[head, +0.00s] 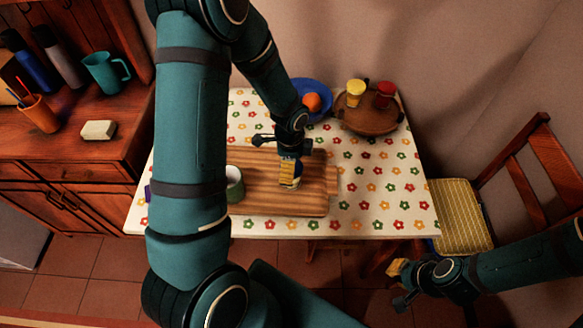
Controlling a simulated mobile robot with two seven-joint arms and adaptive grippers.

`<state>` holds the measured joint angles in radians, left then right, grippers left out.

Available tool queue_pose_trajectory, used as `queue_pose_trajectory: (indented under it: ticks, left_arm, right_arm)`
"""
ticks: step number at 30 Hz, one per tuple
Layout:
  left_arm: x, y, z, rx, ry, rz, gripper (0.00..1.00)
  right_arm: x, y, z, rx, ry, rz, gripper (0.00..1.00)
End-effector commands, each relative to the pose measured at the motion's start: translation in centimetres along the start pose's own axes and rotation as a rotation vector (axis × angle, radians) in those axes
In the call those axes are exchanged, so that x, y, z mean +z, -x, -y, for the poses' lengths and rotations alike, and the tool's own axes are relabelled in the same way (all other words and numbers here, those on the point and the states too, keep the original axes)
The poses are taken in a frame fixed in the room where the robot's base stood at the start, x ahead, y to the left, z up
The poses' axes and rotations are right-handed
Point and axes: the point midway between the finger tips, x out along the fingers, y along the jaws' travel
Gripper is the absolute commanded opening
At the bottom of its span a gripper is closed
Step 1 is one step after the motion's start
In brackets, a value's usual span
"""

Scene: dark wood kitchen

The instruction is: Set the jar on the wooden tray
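A small jar (297,181), pale with a dark blue part, stands or hangs at the right part of the wooden board; its base contact is unclear. My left gripper (288,172) points down right at the jar, its yellow finger in front of it. The fingers overlap the jar, so I cannot tell whether they are closed on it. The round wooden tray (367,124) sits at the back right of the table, carrying a yellow jar (355,90) and a red jar (384,92). My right gripper (399,286) is open and empty, off the table's front right.
The wooden board (318,205) lies mid-table with a green cup (235,186), partly hidden by my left arm. A blue plate (322,88) with an orange fruit (312,102) stands left of the tray. A chair (460,213) is at the right. The table's right side is clear.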

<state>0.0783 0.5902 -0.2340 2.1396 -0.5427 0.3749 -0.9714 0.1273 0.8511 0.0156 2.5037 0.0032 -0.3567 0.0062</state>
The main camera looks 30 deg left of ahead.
Motion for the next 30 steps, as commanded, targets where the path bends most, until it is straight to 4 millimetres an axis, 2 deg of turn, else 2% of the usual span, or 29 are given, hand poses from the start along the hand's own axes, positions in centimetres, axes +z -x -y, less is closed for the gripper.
queue_pose_trajectory:
  ticks: [1,6,12,18,30]
  left_arm:
    - [0.0,1.5,0.1,-0.005,0.001,-0.002,1.00]
    - [0.0,5.0,0.1,-0.004,0.000,-0.002,1.00]
    - [0.0,8.0,0.0,-0.002,0.001,-0.002,1.00]
    - [0.0,9.1,0.0,0.000,-0.001,-0.001,1.00]
    - [0.0,9.1,0.0,0.000,-0.001,-0.001,1.00]
  right_arm:
    - [-0.1,0.4,0.2,0.000,-0.001,-0.002,0.00]
    - [-0.4,1.1,0.4,0.001,-0.003,-0.009,0.00]
    - [-0.7,1.5,0.6,0.002,-0.004,-0.015,0.00]
    - [-0.8,1.6,0.6,0.002,-0.005,-0.017,0.00]
    - [-0.8,1.6,0.6,0.002,-0.005,-0.017,0.00]
